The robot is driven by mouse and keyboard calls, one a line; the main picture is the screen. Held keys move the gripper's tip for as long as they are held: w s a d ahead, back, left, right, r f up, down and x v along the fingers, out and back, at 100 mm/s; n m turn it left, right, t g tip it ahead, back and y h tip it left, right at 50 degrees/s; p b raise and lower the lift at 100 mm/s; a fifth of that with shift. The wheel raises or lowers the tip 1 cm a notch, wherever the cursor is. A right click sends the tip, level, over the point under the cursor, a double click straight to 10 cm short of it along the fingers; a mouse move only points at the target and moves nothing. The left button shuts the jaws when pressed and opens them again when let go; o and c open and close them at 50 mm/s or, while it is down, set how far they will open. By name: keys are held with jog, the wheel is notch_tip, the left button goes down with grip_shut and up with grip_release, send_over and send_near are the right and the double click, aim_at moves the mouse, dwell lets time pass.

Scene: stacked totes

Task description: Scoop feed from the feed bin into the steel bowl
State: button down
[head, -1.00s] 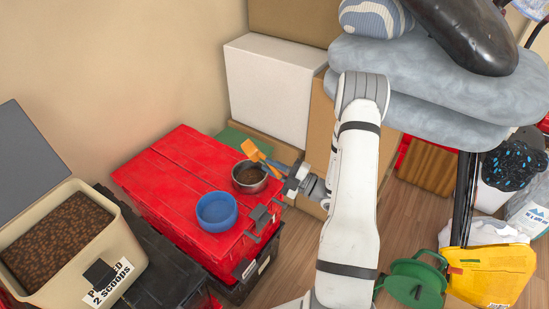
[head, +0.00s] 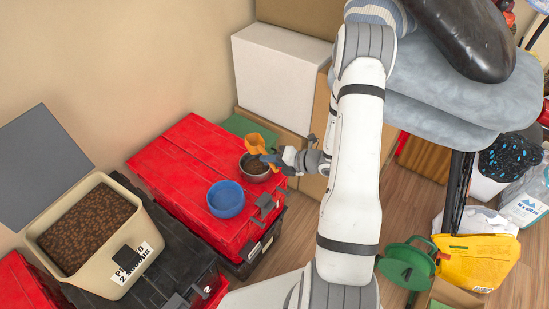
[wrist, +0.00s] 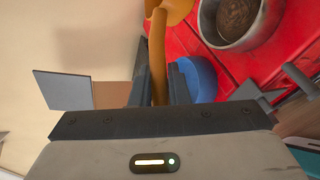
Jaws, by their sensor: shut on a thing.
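The steel bowl (head: 245,171) stands on a red tote lid with brown feed in it; it also shows in the wrist view (wrist: 207,28). The orange scoop (head: 255,144) is tilted above the bowl's back rim in the head view. My gripper (head: 284,158) is shut on the scoop's handle (wrist: 158,60), beside and above the bowl. Whether any feed lies in the scoop, I cannot tell. The beige feed bin (head: 150,243) at left is open and holds brown feed (head: 88,230). Its wall carries a partly readable label mentioning 2 scoops.
A blue bowl (head: 226,199) stands on the red tote (head: 170,160) in front of the steel bowl. A grey panel (head: 42,168) stands up behind the feed bin. Black totes (head: 170,270) lie between. A white box (head: 283,85) and grey cushions (head: 440,95) stand behind.

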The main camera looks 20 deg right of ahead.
jog(key=shift+a+r+n+g+h, duration=0.15)
jog(key=shift+a+n+g+h, duration=0.2)
jog(key=shift+n+h, duration=0.2)
jog(key=shift+m, duration=0.25)
notch_tip(320, 180, up, 6)
jog(key=p, duration=0.4)
jog(key=shift+d, duration=0.15)
